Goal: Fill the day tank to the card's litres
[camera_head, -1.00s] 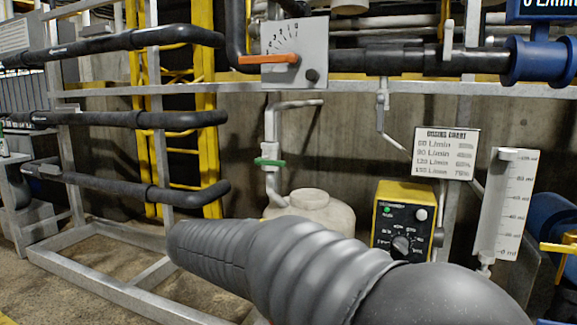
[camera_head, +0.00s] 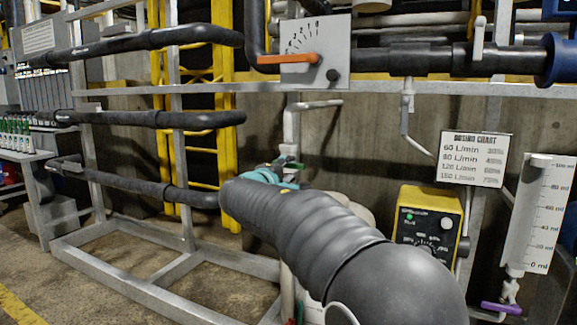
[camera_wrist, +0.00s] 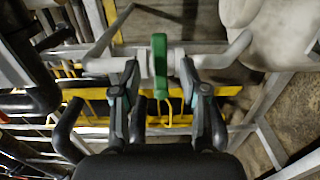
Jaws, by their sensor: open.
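The green valve handle (camera_wrist: 159,66) sits on a pale vertical pipe (camera_wrist: 105,66) in the wrist view. My gripper (camera_wrist: 158,70) is open, with one finger on either side of the handle and gaps visible between. In the head view, my gripper (camera_head: 272,174) is at the pipe below the gauge plate, and my arm hides much of it. The pale tank (camera_wrist: 255,30) shows at the upper right of the wrist view. In the head view my arm mostly hides the tank. The tank's level cannot be seen.
A dosing chart (camera_head: 474,158) hangs at the right above a yellow control box (camera_head: 427,222). A graduated tube (camera_head: 540,212) with a purple valve handle (camera_head: 501,308) is farther right. An orange lever (camera_head: 287,59) lies across a numbered plate (camera_head: 316,62). Black-padded rails (camera_head: 150,118) stand left.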

